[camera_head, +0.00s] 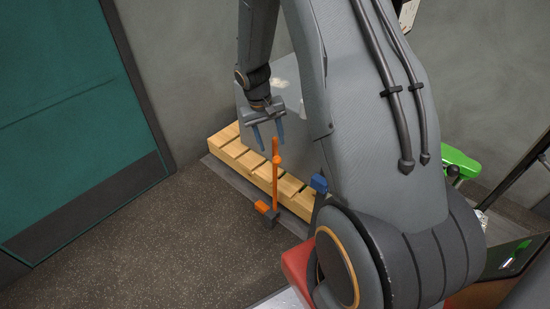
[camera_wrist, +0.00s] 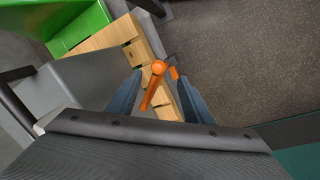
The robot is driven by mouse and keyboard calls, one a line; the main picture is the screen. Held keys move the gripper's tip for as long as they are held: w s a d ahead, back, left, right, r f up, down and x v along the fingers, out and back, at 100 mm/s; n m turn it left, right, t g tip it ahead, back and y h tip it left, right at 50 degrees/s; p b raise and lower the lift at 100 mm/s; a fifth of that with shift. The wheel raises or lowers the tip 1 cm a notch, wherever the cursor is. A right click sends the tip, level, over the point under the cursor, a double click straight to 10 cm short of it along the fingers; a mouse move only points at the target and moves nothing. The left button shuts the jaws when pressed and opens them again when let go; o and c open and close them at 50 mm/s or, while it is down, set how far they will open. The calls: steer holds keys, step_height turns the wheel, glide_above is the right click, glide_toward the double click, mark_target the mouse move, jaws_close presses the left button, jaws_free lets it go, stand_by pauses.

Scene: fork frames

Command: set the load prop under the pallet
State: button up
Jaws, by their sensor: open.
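The load prop (camera_head: 276,180) is an orange post with a knob partway up and a dark foot with an orange block at its base. It stands upright on the floor at the near side of the wooden pallet (camera_head: 226,147). My gripper (camera_head: 268,143) is open above the pallet, close to the top of the prop. In the wrist view the orange prop (camera_wrist: 157,72) shows between the two blue fingers (camera_wrist: 156,95), with the pallet (camera_wrist: 137,53) beyond. I cannot tell whether the fingers touch it.
A green object (camera_head: 461,161) is at the right. A teal door (camera_head: 75,110) is at the left. The speckled floor (camera_head: 170,240) in front of the pallet is clear.

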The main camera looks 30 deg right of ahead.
mark_target(276, 157)
steer(key=shift+w+d+f, duration=0.2)
steer(key=shift+d+f, duration=0.05)
steer(key=shift+f, duration=0.2)
steer(key=shift+w+d+f, duration=0.15)
steer(key=shift+d+f, duration=0.05)
steer(key=shift+f, duration=0.2)
steer(key=f, duration=0.2)
steer(key=d+f, duration=0.1)
steer(key=f, duration=0.4)
steer(key=shift+s+d+f+p, duration=0.15)
steer(key=shift+p, duration=0.2)
jaws_close()
